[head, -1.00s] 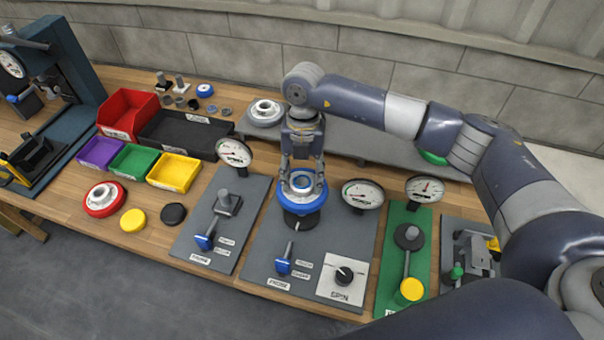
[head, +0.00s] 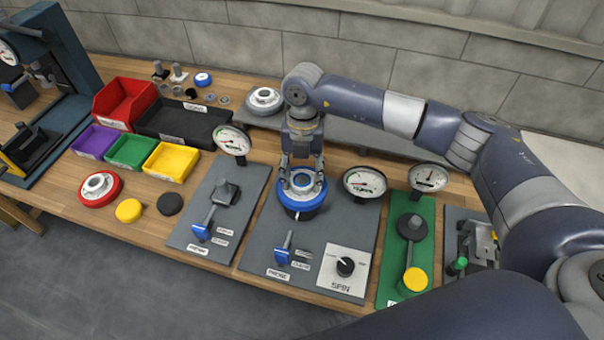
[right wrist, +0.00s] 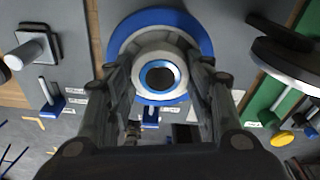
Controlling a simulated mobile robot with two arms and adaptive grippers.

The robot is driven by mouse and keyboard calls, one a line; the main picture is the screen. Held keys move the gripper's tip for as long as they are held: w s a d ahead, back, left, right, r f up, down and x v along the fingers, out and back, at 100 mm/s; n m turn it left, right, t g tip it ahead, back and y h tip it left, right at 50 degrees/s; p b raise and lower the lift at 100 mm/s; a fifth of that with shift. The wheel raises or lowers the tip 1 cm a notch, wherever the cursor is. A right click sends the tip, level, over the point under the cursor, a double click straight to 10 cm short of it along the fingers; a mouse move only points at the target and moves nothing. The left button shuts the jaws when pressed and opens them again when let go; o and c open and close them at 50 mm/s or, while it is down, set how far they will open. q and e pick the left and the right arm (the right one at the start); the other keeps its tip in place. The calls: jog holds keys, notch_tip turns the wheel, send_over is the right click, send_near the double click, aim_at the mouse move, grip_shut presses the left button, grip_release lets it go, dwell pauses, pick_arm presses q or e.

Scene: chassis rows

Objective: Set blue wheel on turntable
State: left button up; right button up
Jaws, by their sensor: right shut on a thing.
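The blue wheel (head: 302,198), with a blue rim and a pale grey hub, is at the black turntable (head: 303,214) on the middle grey board. Only a thin dark part of the turntable shows below the rim; I cannot tell whether the wheel rests fully on it. My right gripper (head: 302,175) points down from above and is shut on the wheel's hub. In the right wrist view the wheel (right wrist: 127,30) lies between the two fingers, with a dark hole at its centre. My left gripper is not in view.
Round gauges (head: 365,182) stand close on both sides of the right gripper. A lever with a blue handle (head: 283,256) and a spin dial (head: 345,267) are in front. A red wheel (head: 100,188) and coloured bins (head: 170,162) are at the left.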

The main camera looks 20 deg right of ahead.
jog(key=shift+f+b, duration=0.9)
jog(key=shift+f, duration=0.15)
dwell(1.2)
jog(key=shift+f+b, duration=0.95)
jog(key=shift+f, duration=0.35)
jog(key=o, duration=1.6)
jog(key=r, duration=0.4)
jog(key=w+r, duration=0.1)
jog(key=r, duration=0.7)
jog(key=shift+w+d, duration=0.15)
jog(key=shift+d, duration=0.1)
